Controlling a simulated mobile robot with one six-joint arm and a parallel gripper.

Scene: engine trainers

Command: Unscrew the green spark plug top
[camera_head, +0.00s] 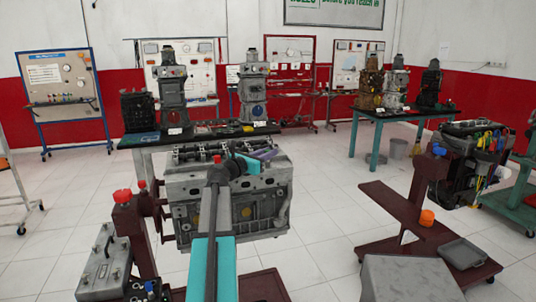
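A grey engine block (235,200) on a dark red stand fills the middle of the view. My arm reaches up in front of it, and my gripper (264,155) is at the block's top right edge. The gripper end shows teal and purple parts, seen small and from behind. Its fingertips are not clear, so I cannot tell if they are open or shut on something. A small red top (217,159) shows on the block's upper face, left of the gripper. I cannot make out a green spark plug top; part of the block's top is hidden by my arm.
A second engine with coloured leads (480,150) stands on a red stand (400,212) at right, with an orange cap (427,217). Tables with engines (171,85) stand behind. White floor lies between the stands.

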